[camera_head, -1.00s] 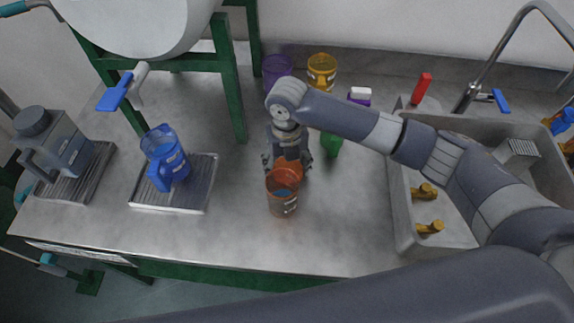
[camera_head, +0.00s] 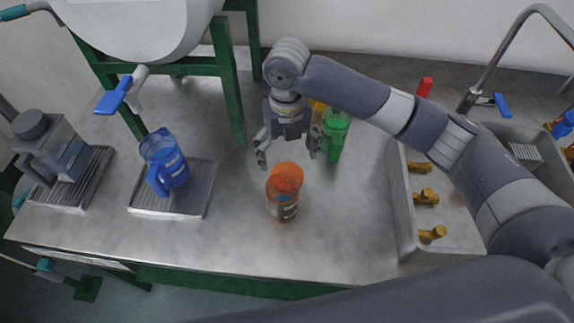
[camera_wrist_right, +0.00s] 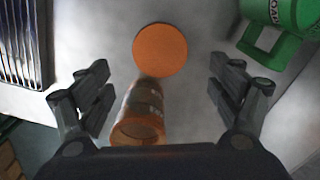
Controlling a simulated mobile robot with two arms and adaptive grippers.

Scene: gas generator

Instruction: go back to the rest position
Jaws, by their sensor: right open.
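My right gripper (camera_head: 288,152) is open and empty in the head view, above the counter and behind an orange beaker (camera_head: 283,207). The beaker stands upright and also shows between the spread fingers in the right wrist view (camera_wrist_right: 138,115). An orange disc (camera_head: 287,178) overlaps the beaker's far rim in the head view. In the right wrist view the disc (camera_wrist_right: 160,50) lies just beyond the beaker; I cannot tell whether they touch. My left gripper is out of view.
A green bottle (camera_head: 335,133) stands close to the right gripper's right side. A blue jug (camera_head: 165,162) sits on a metal tray (camera_head: 150,208) at left, with a grey canister (camera_head: 58,145) beyond. The sink (camera_head: 402,215) is at right. The counter's front middle is clear.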

